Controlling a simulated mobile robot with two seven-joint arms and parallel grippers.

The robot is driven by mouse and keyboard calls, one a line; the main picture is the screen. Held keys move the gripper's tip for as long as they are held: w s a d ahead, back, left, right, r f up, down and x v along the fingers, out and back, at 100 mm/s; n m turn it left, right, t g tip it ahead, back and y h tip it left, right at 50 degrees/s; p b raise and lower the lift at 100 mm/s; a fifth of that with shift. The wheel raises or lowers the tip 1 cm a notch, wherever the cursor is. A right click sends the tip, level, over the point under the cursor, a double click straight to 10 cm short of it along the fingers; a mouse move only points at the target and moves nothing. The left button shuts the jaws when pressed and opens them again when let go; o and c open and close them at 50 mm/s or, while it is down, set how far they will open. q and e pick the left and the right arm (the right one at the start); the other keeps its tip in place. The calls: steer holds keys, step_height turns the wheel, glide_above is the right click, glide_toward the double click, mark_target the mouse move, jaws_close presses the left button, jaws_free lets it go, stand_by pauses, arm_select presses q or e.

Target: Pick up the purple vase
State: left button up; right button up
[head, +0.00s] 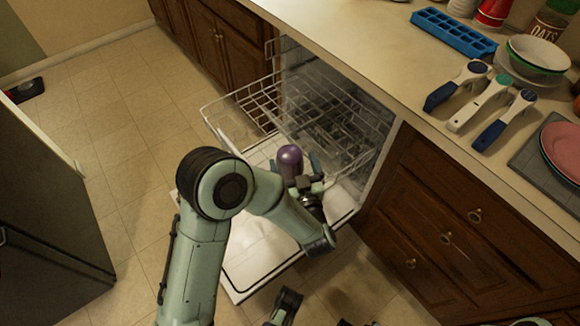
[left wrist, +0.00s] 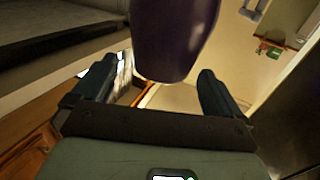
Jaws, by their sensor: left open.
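The purple vase (head: 290,158) appears over the open dishwasher, at the wire rack, in the head view. My left gripper (head: 296,166) is at the vase, with one finger to each side. In the left wrist view the dark purple vase (left wrist: 172,38) fills the top middle, between and beyond the fingertips of my open left gripper (left wrist: 155,85). A gap shows between each finger and the vase. The vase's other end is cut off by that frame. Dark parts at the bottom edge of the head view may be my right gripper (head: 286,306), mostly cut off.
The dishwasher door (head: 245,270) is folded down, with a wire rack (head: 240,105) pulled out above it. The counter (head: 360,35) holds a blue ice tray (head: 453,32), several handled utensils, bowls (head: 538,55) and plates. Wooden cabinets stand right; floor is open at left.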

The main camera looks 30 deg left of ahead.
mark_target(287, 147)
arm_select(q)
steer(key=x, duration=0.3)
steer(key=b+x, duration=0.1)
steer(key=shift+a+f, duration=0.2)
steer(key=shift+f, duration=0.05)
steer(key=shift+w+a, duration=0.4)
steer(key=shift+w, duration=0.05)
steer(key=c, duration=1.7)
steer(key=shift+c, duration=0.2)
arm_select(e)
steer(key=shift+w+d+f, duration=0.4)
steer(key=shift+w+f, duration=0.1)
steer(key=shift+w, duration=0.25)
arm_select(q)
steer(key=shift+r, duration=0.15)
